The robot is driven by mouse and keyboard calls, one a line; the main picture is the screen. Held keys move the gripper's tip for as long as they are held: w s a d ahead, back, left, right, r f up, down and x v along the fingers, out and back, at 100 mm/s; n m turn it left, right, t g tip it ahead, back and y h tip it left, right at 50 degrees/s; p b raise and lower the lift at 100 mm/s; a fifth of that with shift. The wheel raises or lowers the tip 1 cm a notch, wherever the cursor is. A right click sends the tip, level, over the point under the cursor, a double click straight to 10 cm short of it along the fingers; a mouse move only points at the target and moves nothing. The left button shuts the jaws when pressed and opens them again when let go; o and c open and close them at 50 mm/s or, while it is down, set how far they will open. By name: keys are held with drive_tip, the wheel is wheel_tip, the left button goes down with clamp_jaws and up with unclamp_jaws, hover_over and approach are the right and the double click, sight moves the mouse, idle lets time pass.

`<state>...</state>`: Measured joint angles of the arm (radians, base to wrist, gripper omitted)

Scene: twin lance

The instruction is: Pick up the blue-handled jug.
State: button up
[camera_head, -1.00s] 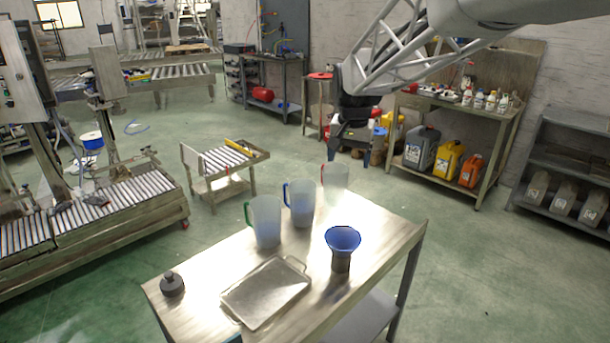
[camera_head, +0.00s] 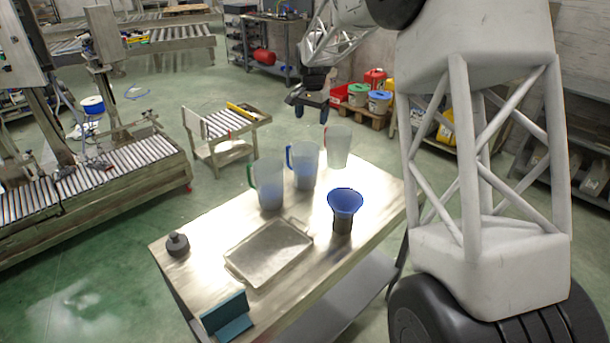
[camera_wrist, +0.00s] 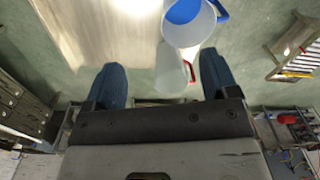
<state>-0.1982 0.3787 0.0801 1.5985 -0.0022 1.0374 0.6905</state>
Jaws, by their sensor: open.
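The blue-handled jug (camera_head: 306,170) is translucent and stands upright on the metal table (camera_head: 205,262), between two similar jugs. Its handle points left in the head view. My gripper (camera_head: 312,110) is open and empty, above and beyond the jugs in the head view. In the wrist view the blue-handled jug (camera_wrist: 186,32) is at the top edge, partly cut off, with its blue handle at its right. The fingers of my gripper (camera_wrist: 161,72) are spread wide, and the red-handled jug (camera_wrist: 172,72) appears between them, apart from both.
The green-handled jug (camera_head: 268,187) stands left of the blue-handled one, and the red-handled jug (camera_head: 338,150) right of it. A blue funnel (camera_head: 345,202) on a dark base, a metal tray (camera_head: 268,252), a dark knobbed weight (camera_head: 177,245) and a teal block (camera_head: 228,316) are also on the table.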

drive_tip(key=shift+m+g, duration=0.3)
drive_tip(key=shift+m, duration=0.4)
drive_tip(key=w+a+f, duration=0.2)
drive_tip(key=w+f, duration=0.1)
drive_tip(key=w+a+f, duration=0.3)
drive_tip(key=w+f, duration=0.1)
drive_tip(key=w+a+f, duration=0.2)
drive_tip(key=w+f, duration=0.2)
drive_tip(key=shift+w+a+f, duration=0.15)
drive_tip(key=shift+a+f, duration=0.05)
drive_tip(key=shift+a, duration=0.2)
drive_tip(key=shift+f, duration=0.15)
drive_tip(key=shift+f, duration=1.15)
drive_tip(key=shift+f, duration=0.15)
drive_tip(key=shift+f, duration=2.45)
drive_tip(key=shift+c, duration=0.4)
drive_tip(key=c, duration=1.3)
